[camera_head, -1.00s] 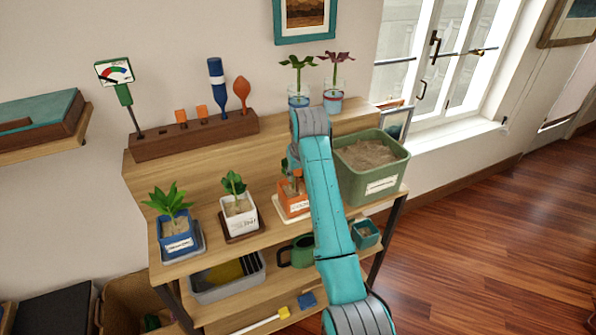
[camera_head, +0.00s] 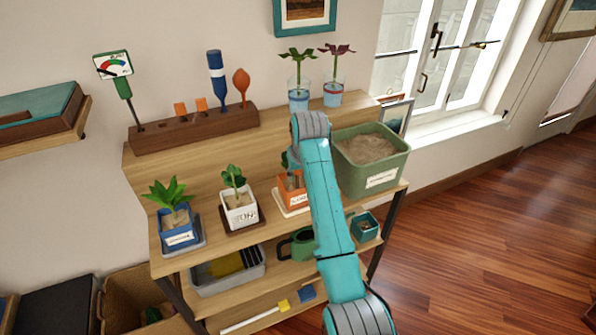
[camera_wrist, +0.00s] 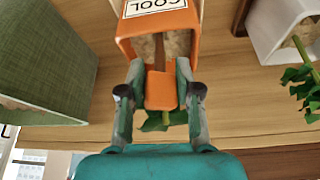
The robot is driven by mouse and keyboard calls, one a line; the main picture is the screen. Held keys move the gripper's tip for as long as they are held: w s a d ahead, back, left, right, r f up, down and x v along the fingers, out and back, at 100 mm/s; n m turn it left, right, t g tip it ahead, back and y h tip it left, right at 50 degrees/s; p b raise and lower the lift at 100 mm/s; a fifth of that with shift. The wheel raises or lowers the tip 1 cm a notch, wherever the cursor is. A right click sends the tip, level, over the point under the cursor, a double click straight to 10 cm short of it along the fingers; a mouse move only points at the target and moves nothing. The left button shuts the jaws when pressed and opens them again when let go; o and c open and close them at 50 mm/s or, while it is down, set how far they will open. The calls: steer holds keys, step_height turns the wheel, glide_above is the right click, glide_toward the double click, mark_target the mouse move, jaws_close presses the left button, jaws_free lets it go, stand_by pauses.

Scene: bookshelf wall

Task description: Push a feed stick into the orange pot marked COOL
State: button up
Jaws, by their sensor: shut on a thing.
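The orange pot marked COOL (camera_head: 298,203) stands on the shelf's front tier, partly hidden by my arm. In the wrist view the pot (camera_wrist: 125,32) shows its label at the top edge and pale soil inside. My gripper (camera_wrist: 160,72) is shut on the orange head of a feed stick (camera_wrist: 161,92). The stick's brown shaft points into the pot, over or in the soil; its depth cannot be told. A green plant leaf shows just behind the orange head. In the head view my gripper is mostly hidden behind my arm.
A green soil bin (camera_head: 372,160) is close to the right of the pot, and a white pot (camera_head: 240,212) and blue pot (camera_head: 178,232) are to the left. The wooden rack (camera_head: 160,138) holds two orange sticks, a meter and tools. Two glasses with plants stand behind.

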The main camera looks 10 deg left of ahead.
mark_target(298, 181)
steer(key=shift+f, duration=1.55)
steer(key=o, duration=0.9)
steer(key=o, duration=0.4)
steer(key=shift+w+v, duration=0.2)
steer(key=shift+v, duration=2)
steer(key=shift+w+v, duration=0.2)
steer(key=shift+v, duration=2.05)
steer(key=shift+a+r, duration=0.1)
steer(key=shift+r, duration=0.1)
